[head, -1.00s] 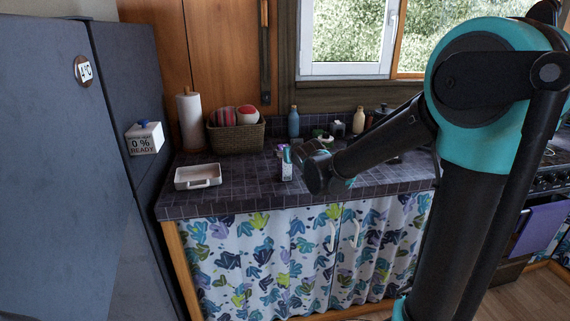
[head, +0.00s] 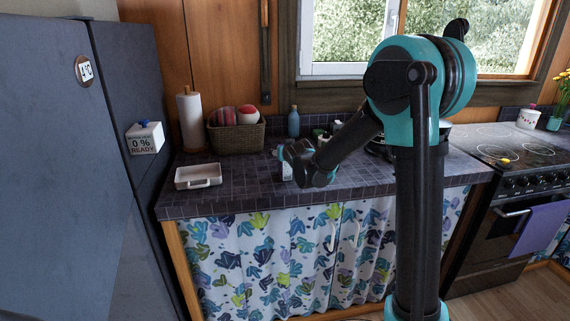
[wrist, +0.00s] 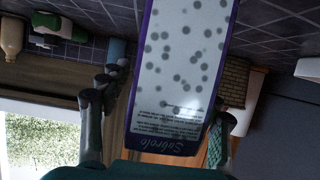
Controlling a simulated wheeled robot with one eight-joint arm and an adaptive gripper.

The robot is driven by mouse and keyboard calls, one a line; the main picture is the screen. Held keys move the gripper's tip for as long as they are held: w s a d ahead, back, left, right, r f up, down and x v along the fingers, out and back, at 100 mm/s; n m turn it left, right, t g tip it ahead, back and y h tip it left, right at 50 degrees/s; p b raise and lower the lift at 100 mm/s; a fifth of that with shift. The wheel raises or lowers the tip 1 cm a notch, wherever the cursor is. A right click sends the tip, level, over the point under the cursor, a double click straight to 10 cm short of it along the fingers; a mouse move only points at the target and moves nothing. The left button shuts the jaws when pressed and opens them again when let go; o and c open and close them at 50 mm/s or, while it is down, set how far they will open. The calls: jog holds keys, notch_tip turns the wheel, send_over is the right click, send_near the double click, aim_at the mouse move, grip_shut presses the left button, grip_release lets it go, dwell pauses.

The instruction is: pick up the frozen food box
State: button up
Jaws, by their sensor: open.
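The frozen food box (wrist: 183,60) is white with grey dots, a purple border and dark print. In the wrist view it fills the middle, lying between the fingers of my open gripper (wrist: 160,112). Its near end reaches close to my palm; I cannot tell whether a finger touches it. In the head view the box (head: 287,172) stands on the tiled counter, mostly hidden by my gripper (head: 286,155).
The tiled counter (head: 240,190) bears a white dish (head: 198,176) at left. A basket (head: 236,138), a paper towel roll (head: 190,120) and a blue bottle (head: 294,122) stand behind. A fridge (head: 60,170) borders the left, a stove (head: 508,160) the right.

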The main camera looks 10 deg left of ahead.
jog(key=shift+c, duration=0.5)
grip_shut()
jog(key=shift+r, duration=0.1)
